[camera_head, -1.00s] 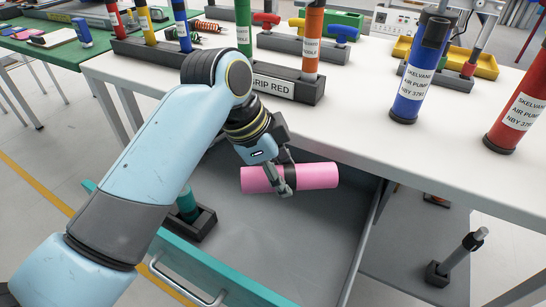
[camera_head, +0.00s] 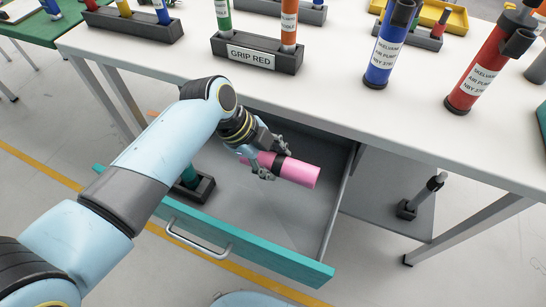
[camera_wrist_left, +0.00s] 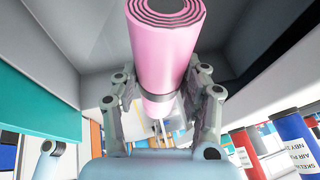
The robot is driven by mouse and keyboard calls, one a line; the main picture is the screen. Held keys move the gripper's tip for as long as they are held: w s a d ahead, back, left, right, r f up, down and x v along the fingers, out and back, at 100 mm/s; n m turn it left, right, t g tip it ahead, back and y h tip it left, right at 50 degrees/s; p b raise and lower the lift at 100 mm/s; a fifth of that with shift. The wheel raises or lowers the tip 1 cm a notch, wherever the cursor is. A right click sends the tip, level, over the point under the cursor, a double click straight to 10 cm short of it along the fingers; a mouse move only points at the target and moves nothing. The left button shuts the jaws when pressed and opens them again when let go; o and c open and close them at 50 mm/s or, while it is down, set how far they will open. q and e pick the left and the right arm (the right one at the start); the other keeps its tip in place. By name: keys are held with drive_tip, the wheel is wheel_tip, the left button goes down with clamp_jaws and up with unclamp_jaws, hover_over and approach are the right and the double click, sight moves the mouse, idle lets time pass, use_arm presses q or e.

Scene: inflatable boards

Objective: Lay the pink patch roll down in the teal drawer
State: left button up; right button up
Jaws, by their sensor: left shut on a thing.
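The pink patch roll (camera_head: 298,172) has a dark band around its middle and is held tilted over the open teal drawer. My left gripper (camera_head: 268,166) is shut on it around the band. In the left wrist view the roll (camera_wrist_left: 166,60) lies between the two fingers (camera_wrist_left: 160,108), its spiral end facing the camera. The teal drawer (camera_head: 270,255) is pulled out below the white table, with a grey floor. Whether the roll touches that floor I cannot tell. My right gripper is not in view.
A dark holder with a green handle (camera_head: 192,184) stands at the drawer's left. The drawer's right part is bare. The white table's edge (camera_head: 330,128) overhangs the drawer's back. Blue (camera_head: 388,50) and red (camera_head: 485,70) air pumps stand on the table.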

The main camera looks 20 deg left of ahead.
use_arm(q)
drive_tip(key=shift+f+b, duration=0.5)
drive_tip(key=shift+f, duration=0.1)
drive_tip(key=shift+f+b, duration=1.65)
drive_tip(key=shift+f, duration=0.65)
drive_tip(key=shift+p, duration=0.35)
drive_tip(key=shift+f+b, duration=1.75)
drive_tip(key=shift+f, duration=0.8)
